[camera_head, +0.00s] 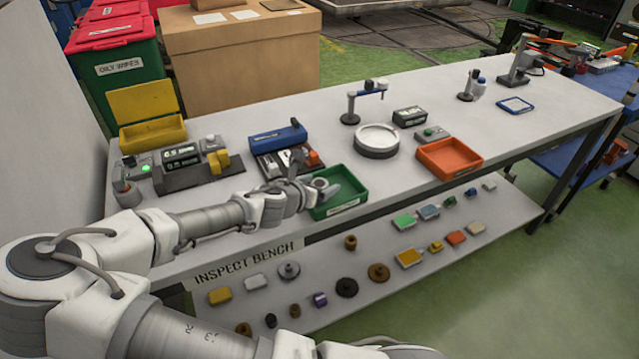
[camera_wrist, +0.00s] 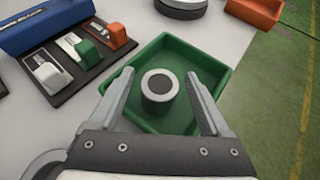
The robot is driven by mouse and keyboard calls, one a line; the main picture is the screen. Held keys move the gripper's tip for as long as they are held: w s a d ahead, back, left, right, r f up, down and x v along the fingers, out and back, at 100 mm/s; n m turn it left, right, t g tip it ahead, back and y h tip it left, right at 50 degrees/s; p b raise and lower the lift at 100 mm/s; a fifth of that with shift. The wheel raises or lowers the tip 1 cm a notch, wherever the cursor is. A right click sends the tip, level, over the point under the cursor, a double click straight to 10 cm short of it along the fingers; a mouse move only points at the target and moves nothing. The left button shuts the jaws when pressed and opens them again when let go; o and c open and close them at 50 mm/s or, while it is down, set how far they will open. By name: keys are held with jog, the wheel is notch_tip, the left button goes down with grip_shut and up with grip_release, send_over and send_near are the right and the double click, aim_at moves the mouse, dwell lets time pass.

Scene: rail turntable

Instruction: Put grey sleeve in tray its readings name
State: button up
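The grey sleeve (camera_wrist: 160,86), a short upright ring with a dark bore, stands in the green tray (camera_wrist: 222,76) near its middle. In the head view the sleeve (camera_head: 320,183) shows at my gripper (camera_head: 312,186), inside the green tray (camera_head: 352,205) at the bench front. In the wrist view my gripper (camera_wrist: 161,76) is open, its fingers on either side of the sleeve with gaps showing. The orange tray (camera_head: 452,171) is empty, farther right. A yellow lidded bin (camera_head: 152,136) stands at the left. The gauge displays (camera_head: 182,156) are lit but too small to read surely.
A blue case (camera_head: 278,137) and a dark block holder (camera_wrist: 82,62) stand left of the green tray. A round white-topped plate (camera_head: 377,138) is behind it. Small stands and boxes occupy the bench's back. The lower shelf holds many loose parts. The bench's right front is clear.

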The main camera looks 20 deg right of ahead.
jog(key=shift+r, duration=0.25)
jog(key=p+v, duration=0.2)
jog(key=v, duration=1)
jog(key=s+a+f+m+g+y, duration=0.1)
jog(key=s+f+m+g+y, duration=0.5)
jog(key=s+m, duration=0.5)
jog(key=s+a+r+m+t+y, duration=0.1)
jog(key=s+r+m+t, duration=0.1)
jog(key=s+r+m, duration=0.2)
jog(key=s+a+r+m+t+y, duration=0.1)
jog(key=s+r+m, duration=0.3)
jog(key=r+m, duration=0.6)
jog(key=shift+r+m+t+y, duration=0.3)
jog(key=shift+r+t+y, duration=0.35)
jog(key=shift+r, duration=3.85)
jog(key=shift+s, duration=0.15)
